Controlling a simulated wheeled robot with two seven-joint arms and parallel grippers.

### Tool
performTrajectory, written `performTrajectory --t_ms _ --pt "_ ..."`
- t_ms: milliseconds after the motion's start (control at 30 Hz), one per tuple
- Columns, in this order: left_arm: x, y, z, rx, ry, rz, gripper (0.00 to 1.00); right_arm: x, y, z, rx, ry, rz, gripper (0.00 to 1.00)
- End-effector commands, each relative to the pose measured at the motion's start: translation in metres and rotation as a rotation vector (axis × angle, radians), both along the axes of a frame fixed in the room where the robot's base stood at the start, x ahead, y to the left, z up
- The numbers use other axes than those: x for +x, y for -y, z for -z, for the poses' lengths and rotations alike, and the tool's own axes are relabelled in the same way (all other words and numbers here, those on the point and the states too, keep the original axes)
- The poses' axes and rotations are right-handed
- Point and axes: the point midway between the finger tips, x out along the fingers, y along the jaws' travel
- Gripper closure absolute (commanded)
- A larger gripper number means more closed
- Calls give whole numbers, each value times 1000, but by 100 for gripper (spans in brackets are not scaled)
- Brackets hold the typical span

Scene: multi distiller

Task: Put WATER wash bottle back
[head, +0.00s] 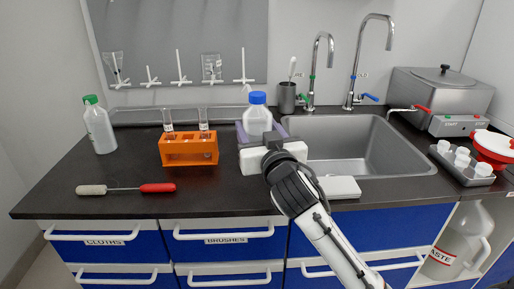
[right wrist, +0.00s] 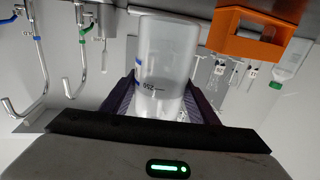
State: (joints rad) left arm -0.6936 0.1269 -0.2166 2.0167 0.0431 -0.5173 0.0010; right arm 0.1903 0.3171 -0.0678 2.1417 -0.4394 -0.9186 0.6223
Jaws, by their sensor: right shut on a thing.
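A clear bottle with a blue cap (head: 258,118) stands upright at the left end of the sink, and a pale spout seems to rise beside its cap. I cannot read a label on it. My right gripper (head: 258,137) is shut around its body; the dark fingers are on both sides of it. In the right wrist view the bottle (right wrist: 165,60) appears upside down between the fingers of the right gripper (right wrist: 160,100), with a 250 mark showing. A second white bottle with a green cap (head: 100,126) stands at the left of the counter. My left gripper is not in view.
An orange rack (head: 188,149) with tubes stands left of the held bottle. A red-and-white brush (head: 126,188) lies in front. The sink (head: 350,145) with tall taps is to the right. A grey bath (head: 440,95) and cup tray (head: 462,163) are farther right. The left counter has free room.

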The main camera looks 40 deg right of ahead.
Motion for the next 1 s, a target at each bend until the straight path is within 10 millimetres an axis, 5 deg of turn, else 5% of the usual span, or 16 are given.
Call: performTrajectory --t_ms 300,667,700,800,1000 --pt "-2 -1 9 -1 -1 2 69 0 -1 36 -2 2 -2 58" --pt "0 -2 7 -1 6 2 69 0 -1 39 -1 5 -3 58" --pt "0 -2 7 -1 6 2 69 0 -1 41 0 0 -3 44" --pt "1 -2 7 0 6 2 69 0 -1 41 0 0 -3 27" --pt "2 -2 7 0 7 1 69 0 -1 41 0 0 -3 27"
